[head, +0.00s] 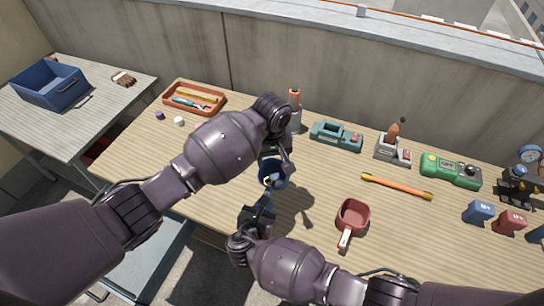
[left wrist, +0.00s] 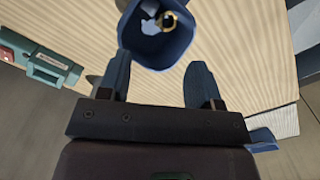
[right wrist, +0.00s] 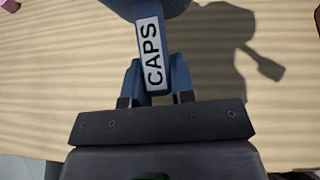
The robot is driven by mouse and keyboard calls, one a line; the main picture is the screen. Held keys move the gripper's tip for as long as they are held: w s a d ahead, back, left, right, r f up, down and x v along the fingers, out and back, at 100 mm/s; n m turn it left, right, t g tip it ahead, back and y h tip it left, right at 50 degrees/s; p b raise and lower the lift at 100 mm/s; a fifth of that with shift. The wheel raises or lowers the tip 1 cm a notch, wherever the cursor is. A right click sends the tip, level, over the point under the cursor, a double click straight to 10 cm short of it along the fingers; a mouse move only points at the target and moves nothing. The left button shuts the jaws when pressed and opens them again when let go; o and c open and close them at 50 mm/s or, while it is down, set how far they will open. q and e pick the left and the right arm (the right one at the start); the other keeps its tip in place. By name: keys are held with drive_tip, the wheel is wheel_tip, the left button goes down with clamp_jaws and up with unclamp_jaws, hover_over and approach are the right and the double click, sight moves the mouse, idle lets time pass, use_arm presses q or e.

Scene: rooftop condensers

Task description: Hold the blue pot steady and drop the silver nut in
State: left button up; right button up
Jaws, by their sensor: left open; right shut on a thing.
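The blue pot (head: 272,178) is in the middle of the head view. My right gripper (right wrist: 152,75) is shut on its handle, labelled CAPS (right wrist: 152,52). The pot's shadow lies off to the side, so it seems held above the table. My left gripper (left wrist: 159,62) is open, its fingers apart just beside the pot's rim, with nothing between the tips. In the left wrist view a gold-looking ring-shaped nut (left wrist: 168,20) shows inside the pot (left wrist: 155,52), beside a pale patch. I cannot tell whether that patch is a silver nut or light on the floor.
A red pan (head: 352,217) and an orange rod (head: 397,186) lie to the right on the wooden table. Teal (head: 336,136) and green (head: 450,171) devices stand along the back. A tool tray (head: 194,110) is back left. A blue crate (head: 50,95) is on the side table.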

drive_tip(key=o, duration=1.3)
drive_tip(key=shift+c, duration=0.2)
drive_tip(key=shift+s, duration=0.1)
drive_tip(key=shift+v, duration=4.45)
